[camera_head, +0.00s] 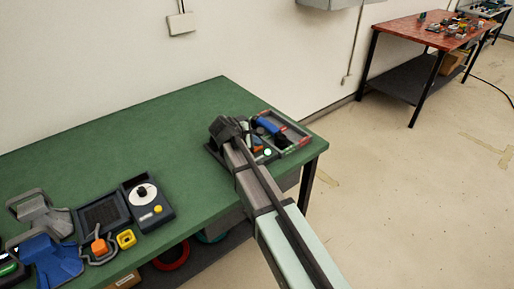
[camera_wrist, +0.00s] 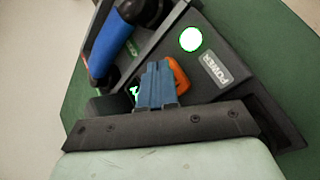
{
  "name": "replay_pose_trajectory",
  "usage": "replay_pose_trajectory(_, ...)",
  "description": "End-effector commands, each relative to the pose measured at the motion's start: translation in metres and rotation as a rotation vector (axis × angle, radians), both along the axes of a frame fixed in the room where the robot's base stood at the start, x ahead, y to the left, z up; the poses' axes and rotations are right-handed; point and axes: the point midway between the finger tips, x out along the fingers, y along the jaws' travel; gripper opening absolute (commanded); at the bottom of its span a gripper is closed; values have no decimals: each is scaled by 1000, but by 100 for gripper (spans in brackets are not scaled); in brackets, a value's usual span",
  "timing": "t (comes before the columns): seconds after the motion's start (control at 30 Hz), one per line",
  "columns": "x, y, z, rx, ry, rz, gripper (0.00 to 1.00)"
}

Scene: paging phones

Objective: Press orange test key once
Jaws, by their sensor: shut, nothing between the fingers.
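The orange key (camera_wrist: 179,75) sits on a dark device (camera_wrist: 240,85) in the wrist view, partly covered by my fingers. My gripper (camera_wrist: 157,68) is shut and empty, its blue fingertips over or against the left side of the key; I cannot tell whether they touch it. In the head view my arm reaches across the green table's right end to the device (camera_head: 268,158), and hides the orange key and the fingertips there.
A lit round green lamp (camera_wrist: 190,39) and a POWER label (camera_wrist: 215,70) are beside the key. A blue cylinder (camera_wrist: 108,45) lies close by on the left. Other devices, including one with a white dial (camera_head: 145,193), stand on the green table (camera_head: 130,135), whose middle is clear.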

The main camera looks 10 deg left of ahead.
Motion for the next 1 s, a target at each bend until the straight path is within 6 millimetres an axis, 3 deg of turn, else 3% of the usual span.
replay_pose_trajectory(0.03,-4,1,-8,1,20,1,0)
replay_pose_trajectory(0.27,-4,1,-5,2,19,1,0)
replay_pose_trajectory(0.8,-2,1,41,4,8,0,0)
replay_pose_trajectory(1.0,-1,1,47,4,7,0,0)
